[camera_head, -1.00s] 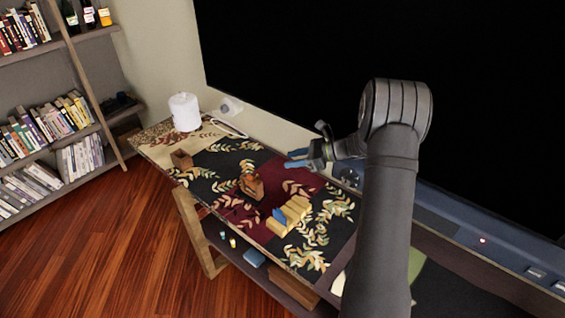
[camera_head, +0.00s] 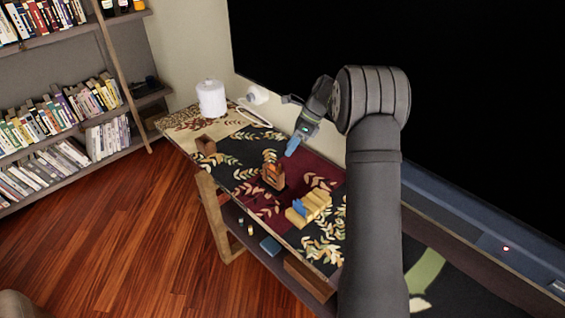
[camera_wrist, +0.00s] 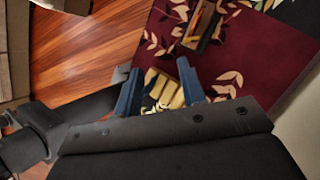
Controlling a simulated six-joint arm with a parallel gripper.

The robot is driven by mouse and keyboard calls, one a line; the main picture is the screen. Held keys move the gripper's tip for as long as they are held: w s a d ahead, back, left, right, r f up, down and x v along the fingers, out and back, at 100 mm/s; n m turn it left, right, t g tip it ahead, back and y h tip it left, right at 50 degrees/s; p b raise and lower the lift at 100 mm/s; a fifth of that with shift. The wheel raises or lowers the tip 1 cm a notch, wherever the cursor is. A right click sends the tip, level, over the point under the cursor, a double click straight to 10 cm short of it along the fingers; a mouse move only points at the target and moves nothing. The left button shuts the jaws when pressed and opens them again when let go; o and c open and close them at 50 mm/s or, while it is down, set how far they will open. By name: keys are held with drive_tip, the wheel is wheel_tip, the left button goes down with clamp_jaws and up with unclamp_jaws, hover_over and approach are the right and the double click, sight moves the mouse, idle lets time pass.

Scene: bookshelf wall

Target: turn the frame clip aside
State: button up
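My gripper (camera_head: 292,147) is in the air above the patterned table, blue fingertips pointing down and left. In the wrist view its two blue fingers (camera_wrist: 158,68) stand apart with nothing held. A small brown wooden piece with an orange inside (camera_head: 273,175) stands on the dark red cloth; it also shows at the top of the wrist view (camera_wrist: 203,22). A yellow ribbed block (camera_head: 316,205) with a blue part (camera_head: 299,207) lies nearer the front; its yellow ribs show beyond the fingers (camera_wrist: 163,88). I cannot make out which part is the frame clip.
A small brown box (camera_head: 206,146) and a white lidded canister (camera_head: 211,98) stand toward the table's far left end. A large black screen (camera_head: 440,90) rises behind the table. Small items lie on the shelf below. A bookshelf (camera_head: 60,100) stands at left.

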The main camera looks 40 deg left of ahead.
drive_tip(key=a+r+m+t+h, duration=0.1)
drive_tip(key=a+r+t+h, duration=0.2)
drive_tip(key=a+r+t, duration=0.25)
approach(279, 169)
drive_tip(key=f, duration=0.5)
drive_tip(key=w+f, duration=0.1)
drive_tip(key=f, duration=0.1)
drive_tip(key=shift+w+f, duration=0.1)
drive_tip(key=shift+f, duration=0.15)
drive_tip(key=shift+c, duration=0.3)
clamp_jaws()
